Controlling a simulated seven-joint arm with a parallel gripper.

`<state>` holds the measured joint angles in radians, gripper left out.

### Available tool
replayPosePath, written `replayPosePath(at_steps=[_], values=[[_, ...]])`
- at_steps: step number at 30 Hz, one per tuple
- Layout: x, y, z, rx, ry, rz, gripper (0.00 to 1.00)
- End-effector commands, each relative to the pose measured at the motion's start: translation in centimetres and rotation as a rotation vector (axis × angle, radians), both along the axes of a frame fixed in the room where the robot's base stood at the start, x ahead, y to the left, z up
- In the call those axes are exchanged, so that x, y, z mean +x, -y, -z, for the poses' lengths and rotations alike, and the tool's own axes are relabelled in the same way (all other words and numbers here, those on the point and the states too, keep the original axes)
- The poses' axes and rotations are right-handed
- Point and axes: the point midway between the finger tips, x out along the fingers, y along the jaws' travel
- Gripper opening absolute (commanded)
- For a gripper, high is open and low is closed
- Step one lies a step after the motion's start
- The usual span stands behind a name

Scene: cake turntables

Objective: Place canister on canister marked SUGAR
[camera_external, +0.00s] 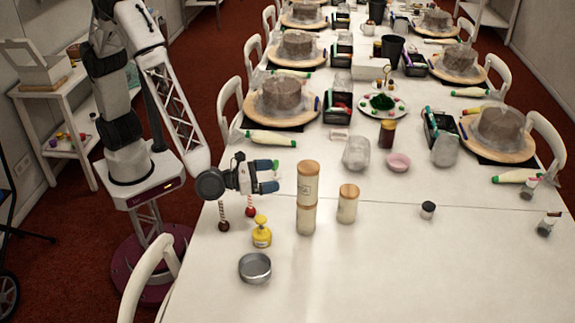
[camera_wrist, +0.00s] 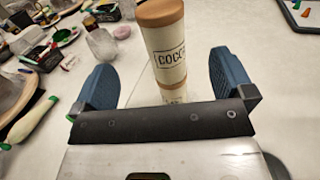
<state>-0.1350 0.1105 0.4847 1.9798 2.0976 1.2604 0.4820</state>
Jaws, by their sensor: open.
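A cream canister with a wooden lid (camera_external: 308,182) stands upright on a second canister (camera_external: 306,220) in the external view. In the wrist view the upper canister (camera_wrist: 167,45) has a label starting "COCO". The lower canister (camera_wrist: 173,90) shows only in part, and its label cannot be read. A third, separate canister (camera_external: 347,206) stands to the right of the stack; its label cannot be read. My gripper (camera_external: 277,176) is open and empty, just left of the upper canister in the external view. In the wrist view the stack stands ahead, between the blue fingers (camera_wrist: 166,84).
A yellow pump bottle (camera_external: 262,234) and a round grey tin (camera_external: 255,268) stand in front of my gripper. A glass jar (camera_external: 356,153) and a pink bowl (camera_external: 398,162) stand behind the canisters. The white table (camera_external: 400,270) is clear at the front right.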

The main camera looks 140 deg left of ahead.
Motion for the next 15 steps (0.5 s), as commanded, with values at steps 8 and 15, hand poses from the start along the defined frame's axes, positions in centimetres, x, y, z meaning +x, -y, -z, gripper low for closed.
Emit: replayPosePath(at_steps=[8, 15], values=[[-2.4, 0.2, -1.9, -0.074, 0.055, -0.071, 1.0], [-8.0, 1.0, -5.3, -0.252, 0.183, -0.232, 1.0]])
